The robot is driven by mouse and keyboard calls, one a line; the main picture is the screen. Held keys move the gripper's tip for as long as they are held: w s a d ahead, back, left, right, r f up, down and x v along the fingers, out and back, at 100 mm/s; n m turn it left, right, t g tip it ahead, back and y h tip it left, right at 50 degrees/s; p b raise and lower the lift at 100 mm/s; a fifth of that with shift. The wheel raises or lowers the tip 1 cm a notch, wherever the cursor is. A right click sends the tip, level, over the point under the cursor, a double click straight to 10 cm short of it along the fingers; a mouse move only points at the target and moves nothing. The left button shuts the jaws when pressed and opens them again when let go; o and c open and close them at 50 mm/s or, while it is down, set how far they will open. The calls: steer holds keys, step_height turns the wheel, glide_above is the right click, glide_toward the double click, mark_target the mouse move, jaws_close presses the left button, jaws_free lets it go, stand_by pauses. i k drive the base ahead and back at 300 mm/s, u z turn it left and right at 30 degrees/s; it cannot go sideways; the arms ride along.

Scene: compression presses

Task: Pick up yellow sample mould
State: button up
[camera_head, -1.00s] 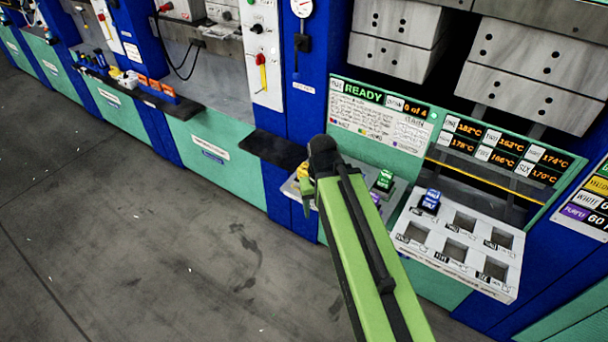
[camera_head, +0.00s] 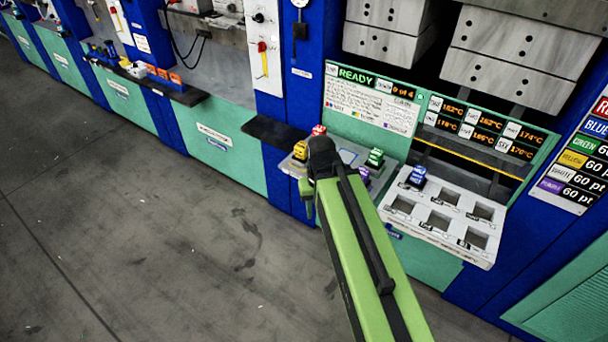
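The yellow sample mould (camera_head: 299,150) sits at the left side of a small grey shelf (camera_head: 348,156) in front of the press. A red mould (camera_head: 319,130) stands just behind it to the right. My gripper (camera_head: 308,198) is at the end of my green arm, at the shelf's front edge, close to the yellow mould in the picture. Whether it touches the mould cannot be told. My arm hides part of the shelf, and the fingers are mostly hidden, so their opening does not show.
A green mould (camera_head: 375,157) and a purple mould (camera_head: 363,177) stand on the shelf's right side. A blue mould (camera_head: 417,176) sits on the white tray (camera_head: 437,228) with several empty square pockets. A dark ledge (camera_head: 283,135) juts out left of the shelf. The floor at left is clear.

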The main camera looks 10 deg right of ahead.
mark_target(299, 158)
steer(key=z, duration=0.1)
steer(key=k, duration=0.75)
steer(key=u, duration=0.85)
steer(key=i, duration=2.2)
steer(key=u, duration=0.15)
